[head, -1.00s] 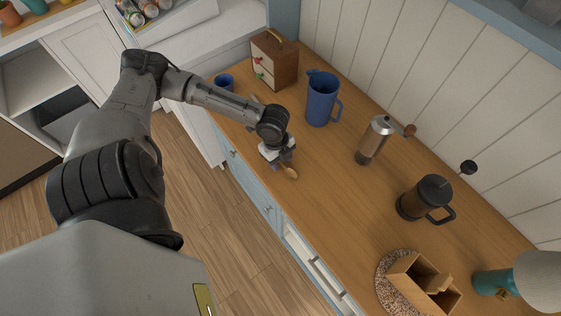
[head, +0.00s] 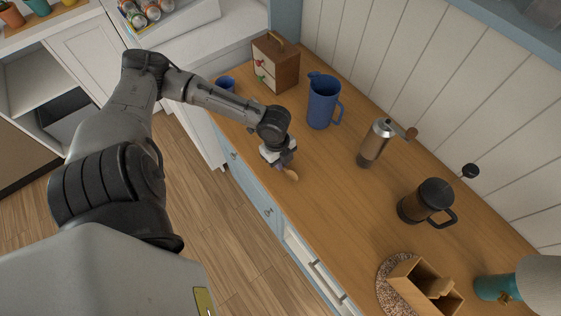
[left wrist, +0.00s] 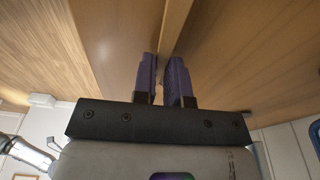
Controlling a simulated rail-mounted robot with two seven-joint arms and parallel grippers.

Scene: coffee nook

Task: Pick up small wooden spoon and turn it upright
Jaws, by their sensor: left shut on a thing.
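My left gripper (head: 283,165) is over the near edge of the wooden counter, pointing down. It is shut on the small wooden spoon (head: 291,176), whose light brown end shows just beyond the fingertips. The rest of the spoon is hidden by the gripper, and its exact tilt is hard to tell. In the left wrist view the purple fingers (left wrist: 164,80) stand close together with a narrow gap at a wooden strip. My right gripper is not in view.
On the counter (head: 335,190) stand a blue pitcher (head: 321,104), a grinder (head: 374,145), a dark press (head: 425,200) and a small drawer box (head: 275,65). A divided wooden holder (head: 412,278) sits on a speckled round mat (head: 384,283). The counter's middle is clear.

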